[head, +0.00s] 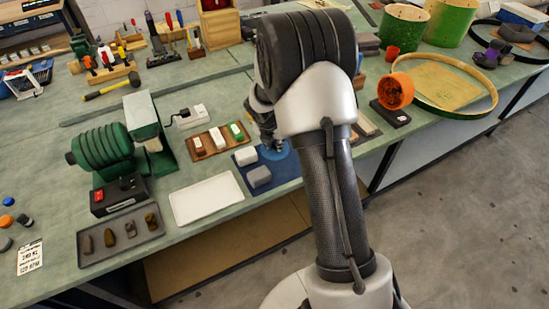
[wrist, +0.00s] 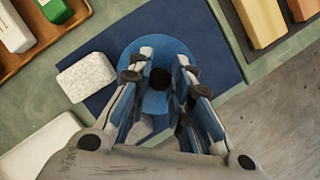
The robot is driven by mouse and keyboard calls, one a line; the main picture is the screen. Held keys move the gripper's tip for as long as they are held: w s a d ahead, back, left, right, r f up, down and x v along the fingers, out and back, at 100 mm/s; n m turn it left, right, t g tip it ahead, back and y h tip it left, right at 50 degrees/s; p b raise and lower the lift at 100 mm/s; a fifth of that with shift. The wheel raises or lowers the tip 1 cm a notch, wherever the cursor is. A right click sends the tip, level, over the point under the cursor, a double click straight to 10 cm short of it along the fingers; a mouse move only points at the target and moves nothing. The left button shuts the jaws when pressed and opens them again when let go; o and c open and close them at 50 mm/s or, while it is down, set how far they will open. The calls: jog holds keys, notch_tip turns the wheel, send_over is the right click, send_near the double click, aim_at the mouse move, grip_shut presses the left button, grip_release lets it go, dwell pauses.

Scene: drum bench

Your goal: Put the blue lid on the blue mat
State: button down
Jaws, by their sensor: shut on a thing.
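The blue lid (wrist: 130,60) is a round blue disc with a dark knob (wrist: 160,78) in its middle. My gripper (wrist: 161,80) is shut on the knob, one finger on each side. The lid lies over the dark blue mat (wrist: 213,62); I cannot tell whether it touches the mat or is just above it. In the head view the lid (head: 287,158) shows at the right part of the mat (head: 240,170), partly hidden by my arm. A white block (wrist: 85,77) is at the mat's left edge. A grey block (head: 259,176) sits at the mat's front.
A wooden tray (head: 205,150) with several small blocks is behind and left of the mat. A white tray (head: 206,198) lies to its left. Wooden bars (wrist: 262,18) lie to its right. The bench's front edge is close to the mat.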

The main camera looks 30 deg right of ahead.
aim_at(274, 151)
notch_tip(274, 151, down, 6)
jog(key=b, duration=0.3)
jog(key=shift+f, duration=0.15)
jog(key=c, duration=1.4)
grip_release()
jog(key=shift+c, duration=0.2)
